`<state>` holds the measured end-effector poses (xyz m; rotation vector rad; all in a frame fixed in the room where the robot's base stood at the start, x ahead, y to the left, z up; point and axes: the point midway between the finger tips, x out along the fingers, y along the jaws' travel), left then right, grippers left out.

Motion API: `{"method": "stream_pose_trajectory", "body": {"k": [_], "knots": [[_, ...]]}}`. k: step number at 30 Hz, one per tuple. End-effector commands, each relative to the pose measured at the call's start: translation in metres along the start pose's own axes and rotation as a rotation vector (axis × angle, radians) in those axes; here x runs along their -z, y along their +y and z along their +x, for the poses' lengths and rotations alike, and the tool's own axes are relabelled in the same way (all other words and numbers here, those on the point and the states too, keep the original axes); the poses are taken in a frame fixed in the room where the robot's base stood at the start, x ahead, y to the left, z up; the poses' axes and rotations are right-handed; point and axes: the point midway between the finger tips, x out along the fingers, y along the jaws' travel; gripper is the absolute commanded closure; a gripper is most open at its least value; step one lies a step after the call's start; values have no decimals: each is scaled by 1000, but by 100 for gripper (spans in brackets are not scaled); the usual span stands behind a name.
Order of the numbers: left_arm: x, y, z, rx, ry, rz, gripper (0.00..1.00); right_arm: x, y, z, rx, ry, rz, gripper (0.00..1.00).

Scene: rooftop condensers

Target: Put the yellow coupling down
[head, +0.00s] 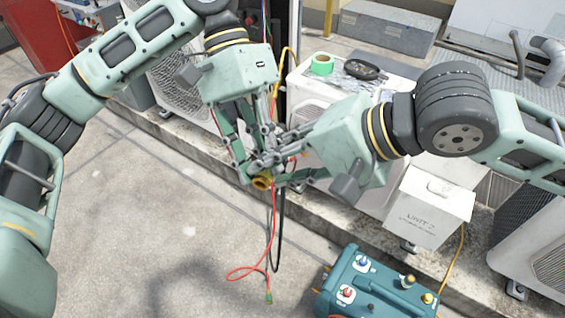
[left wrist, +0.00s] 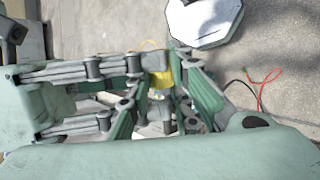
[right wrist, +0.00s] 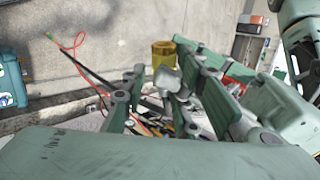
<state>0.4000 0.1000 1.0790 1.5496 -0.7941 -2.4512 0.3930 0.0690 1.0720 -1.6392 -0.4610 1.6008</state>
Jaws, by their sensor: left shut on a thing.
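The yellow coupling (head: 262,181) is a small brass-yellow round piece, held in the air where my two grippers meet. My left gripper (head: 247,165) comes from above and is shut on it. My right gripper (head: 279,171) comes from the right, its fingers crossing close to the left ones at the coupling. In the left wrist view the yellow coupling (left wrist: 160,78) shows beyond the left fingers. In the right wrist view it (right wrist: 163,52) stands with a grey end toward the camera, between the right fingers. Whether the right fingers touch it is hidden by overlapping links.
A teal case with knobs (head: 370,287) stands on the concrete at the front right. Red and black hoses (head: 272,240) hang below the grippers. White condenser units line the kerb; one carries green tape (head: 322,64) and a dark device (head: 361,70). The concrete at left is clear.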

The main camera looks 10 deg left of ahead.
Motion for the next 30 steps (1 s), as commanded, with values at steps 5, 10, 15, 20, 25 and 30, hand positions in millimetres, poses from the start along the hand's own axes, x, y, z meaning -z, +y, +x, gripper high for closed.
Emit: {"method": "stream_pose_trajectory", "body": {"k": [5, 10, 15, 20, 25, 30], "knots": [[0, 1, -1, -3, 3, 3, 100, 0, 3, 2, -7, -2, 4, 75], [0, 1, -2, -2, 3, 3, 100, 0, 3, 2, -8, -2, 4, 82], [0, 1, -2, -1, 4, 2, 100, 0, 4, 2, -11, -3, 5, 96], [0, 0, -3, -1, 5, 0, 76, 0, 5, 2, -14, -3, 6, 100], [0, 0, -2, -1, 4, 1, 62, 0, 3, 1, -9, -2, 4, 100], [0, 0, -1, -1, 2, 1, 59, 0, 2, 1, -6, -2, 3, 100]]}}
